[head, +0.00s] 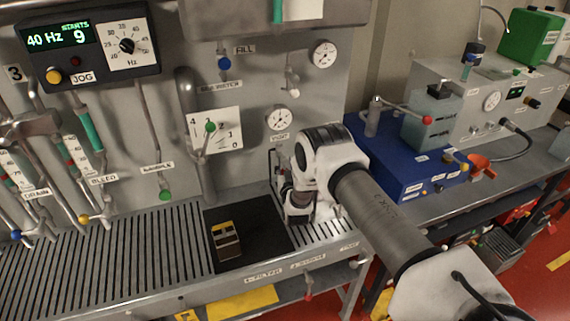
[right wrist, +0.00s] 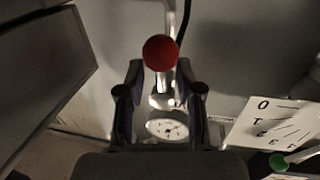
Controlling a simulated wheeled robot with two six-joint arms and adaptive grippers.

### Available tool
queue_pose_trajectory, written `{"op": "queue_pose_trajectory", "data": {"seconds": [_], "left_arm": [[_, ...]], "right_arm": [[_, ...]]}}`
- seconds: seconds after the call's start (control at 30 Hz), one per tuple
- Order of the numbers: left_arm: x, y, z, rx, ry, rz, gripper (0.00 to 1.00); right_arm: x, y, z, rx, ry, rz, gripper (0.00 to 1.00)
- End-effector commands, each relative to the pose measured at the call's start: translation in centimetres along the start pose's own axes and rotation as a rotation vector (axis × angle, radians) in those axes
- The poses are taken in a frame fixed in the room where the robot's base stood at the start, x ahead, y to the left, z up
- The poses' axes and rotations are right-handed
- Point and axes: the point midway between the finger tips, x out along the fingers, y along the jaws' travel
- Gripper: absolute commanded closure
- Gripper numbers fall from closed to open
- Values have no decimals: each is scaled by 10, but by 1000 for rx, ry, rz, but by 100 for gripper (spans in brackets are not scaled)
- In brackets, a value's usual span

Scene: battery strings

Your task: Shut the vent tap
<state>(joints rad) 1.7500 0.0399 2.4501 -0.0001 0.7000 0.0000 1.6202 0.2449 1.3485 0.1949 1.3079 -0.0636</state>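The VENT label (head: 280,135) is on the grey panel, just under a round gauge (head: 281,118). The tap below it is mostly hidden behind my right arm in the head view. In the right wrist view a red ball knob (right wrist: 160,52) on a pale metal stem stands between and just beyond the fingertips of my right gripper (right wrist: 160,88). The fingers are apart, with the stem between them; I cannot tell whether they touch it. The right gripper is largely hidden by its own wrist in the head view. My left gripper is not in view.
A dial plate with a green-knobbed pointer (head: 210,127) is left of my right arm. A yellow-and-black block (head: 226,240) lies on a dark mat (head: 262,238) below. A blue box (head: 405,165) stands to the right. The slatted bench (head: 120,262) is mostly clear.

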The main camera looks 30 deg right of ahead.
Motion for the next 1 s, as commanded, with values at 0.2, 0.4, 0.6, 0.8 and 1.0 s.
{"op": "queue_pose_trajectory", "data": {"seconds": [0.2,0.4,0.6,0.8,1.0], "left_arm": [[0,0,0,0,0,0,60],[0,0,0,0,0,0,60],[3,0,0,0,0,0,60],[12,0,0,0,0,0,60],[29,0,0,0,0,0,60]], "right_arm": [[0,0,0,0,0,-1,100],[0,0,-1,1,3,0,100],[1,-1,-2,16,3,0,100],[1,-2,-2,80,-6,0,100],[1,-5,-2,207,-28,0,100]]}}
